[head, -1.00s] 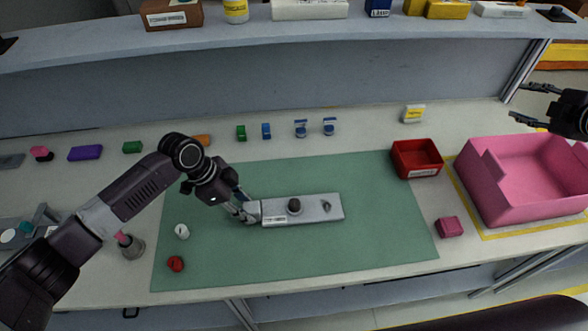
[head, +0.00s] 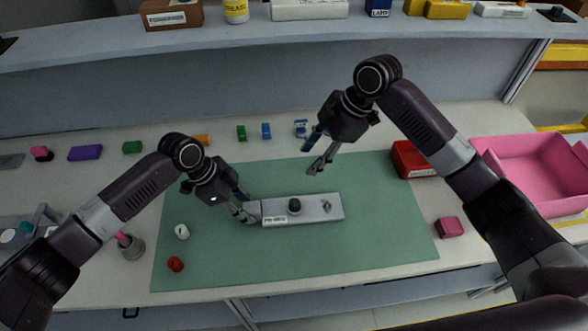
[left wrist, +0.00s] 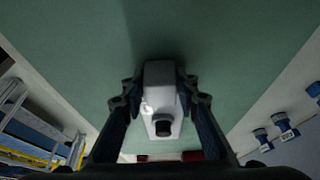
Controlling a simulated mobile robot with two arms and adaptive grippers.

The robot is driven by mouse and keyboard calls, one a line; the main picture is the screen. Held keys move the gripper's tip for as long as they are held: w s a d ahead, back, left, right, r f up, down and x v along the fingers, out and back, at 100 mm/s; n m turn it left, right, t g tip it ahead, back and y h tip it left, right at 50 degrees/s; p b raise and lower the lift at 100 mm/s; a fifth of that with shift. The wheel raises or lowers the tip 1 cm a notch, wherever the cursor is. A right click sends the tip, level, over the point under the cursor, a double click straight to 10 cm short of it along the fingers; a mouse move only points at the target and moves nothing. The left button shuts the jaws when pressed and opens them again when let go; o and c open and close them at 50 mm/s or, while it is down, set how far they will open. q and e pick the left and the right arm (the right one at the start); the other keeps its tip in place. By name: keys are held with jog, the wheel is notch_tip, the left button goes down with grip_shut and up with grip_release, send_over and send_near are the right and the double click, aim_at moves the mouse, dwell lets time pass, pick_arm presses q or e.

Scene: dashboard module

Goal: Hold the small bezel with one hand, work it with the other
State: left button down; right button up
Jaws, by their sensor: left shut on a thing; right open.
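The small bezel (head: 278,210) is a flat grey bar lying on the green mat (head: 350,245). It carries a dark round knob (head: 294,205), a small lever-like part (head: 326,206) further right and a white label. My left gripper (head: 249,211) is shut on the bezel's left end. The left wrist view shows its fingers on both sides of the grey bezel (left wrist: 159,78), with the dark knob beyond. My right gripper (head: 314,154) is open and empty, in the air above and behind the bezel's right part, fingers pointing down and left.
A pink bin (head: 535,175) is further right. A magenta block (head: 449,227), a white piece (head: 182,231) and a red piece (head: 175,264) lie around. Several small parts line the back.

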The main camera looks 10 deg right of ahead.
aim_at(294, 202)
jog(key=s+a+r+n+g+h, duration=0.1)
jog(key=s+a+n+h, duration=0.1)
jog(key=s+a+h, duration=0.25)
pick_arm(q)
jog(key=shift+s, duration=0.1)
pick_arm(e)
jog(key=f, duration=0.7)
jog(key=s+f, duration=0.1)
jog(key=f, duration=0.3)
jog(key=shift+a+f, duration=0.3)
grip_shut()
pick_arm(q)
jog(key=shift+f, duration=0.1)
pick_arm(e)
jog(key=shift+w+r, duration=0.1)
jog(key=shift+r, duration=0.05)
jog(key=shift+r, duration=3)
